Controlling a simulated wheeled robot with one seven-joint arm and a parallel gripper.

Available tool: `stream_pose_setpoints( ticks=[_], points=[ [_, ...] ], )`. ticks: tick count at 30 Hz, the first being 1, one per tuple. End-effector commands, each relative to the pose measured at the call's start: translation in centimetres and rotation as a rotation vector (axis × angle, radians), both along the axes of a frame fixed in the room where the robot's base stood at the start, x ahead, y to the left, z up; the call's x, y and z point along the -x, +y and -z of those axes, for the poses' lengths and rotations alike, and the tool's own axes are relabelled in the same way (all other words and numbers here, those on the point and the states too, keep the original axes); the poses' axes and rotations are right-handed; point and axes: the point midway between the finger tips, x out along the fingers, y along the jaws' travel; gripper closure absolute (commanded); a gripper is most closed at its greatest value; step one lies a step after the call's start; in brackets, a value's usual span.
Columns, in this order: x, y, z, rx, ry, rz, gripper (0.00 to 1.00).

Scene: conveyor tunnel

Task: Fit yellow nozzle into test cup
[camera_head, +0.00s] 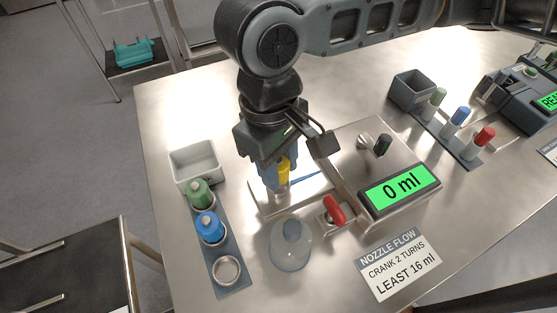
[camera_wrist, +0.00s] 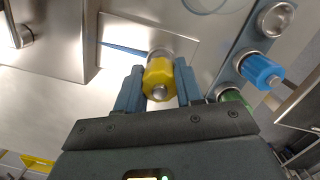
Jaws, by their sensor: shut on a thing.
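My gripper (camera_head: 280,178) is shut on the yellow nozzle (camera_head: 285,170), with a blue finger on either side of it. In the wrist view, the yellow nozzle (camera_wrist: 158,78) sits between the fingertips, its metal tip towards the camera. A round metal piece (camera_wrist: 160,52), apparently the test cup, shows just behind the nozzle on the tester's plate. The nozzle lines up closely with it; I cannot tell whether it is seated. The tester's screen (camera_head: 401,190) reads 0 ml. A red lever (camera_head: 334,208) is beside the plate.
A rack (camera_head: 233,283) at left holds a green nozzle (camera_head: 199,192), a blue nozzle (camera_head: 210,227) and an empty socket (camera_head: 228,270). A pale bin (camera_head: 196,162) stands behind it. A clear dome (camera_head: 290,248) stands in front of the plate. Another rack (camera_head: 440,130) is at right.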

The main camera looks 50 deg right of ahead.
Motion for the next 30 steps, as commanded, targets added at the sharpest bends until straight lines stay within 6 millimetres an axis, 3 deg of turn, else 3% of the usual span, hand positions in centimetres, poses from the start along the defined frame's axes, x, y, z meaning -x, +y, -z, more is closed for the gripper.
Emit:
stream_pose_setpoints(
  ticks=[30],
  points=[
    [0.0, 0.0, 1.6, 0.0, 0.001, 0.0, 1.0]
  ],
)
